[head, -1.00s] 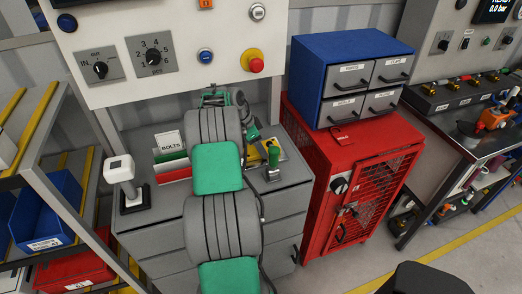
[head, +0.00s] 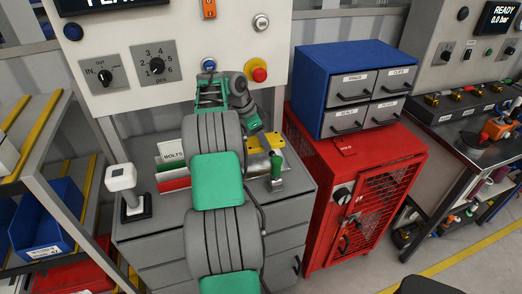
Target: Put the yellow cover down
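A small yellow piece, which looks like the yellow cover (head: 273,140), shows on the right part of the grey bench, just below the end of my arm. My gripper (head: 262,136) is at the end of my grey and green wrist, close above or against the yellow piece. Its fingers are too small and too covered to tell whether they are open or shut. I cannot tell whether the yellow piece is held or rests on the bench. A green-handled clamp (head: 276,168) stands upright in front of it. My arm hides part of the bench top.
A red cage cabinet (head: 350,200) with a blue drawer box (head: 325,75) stands close at right. A control panel (head: 200,60) rises behind.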

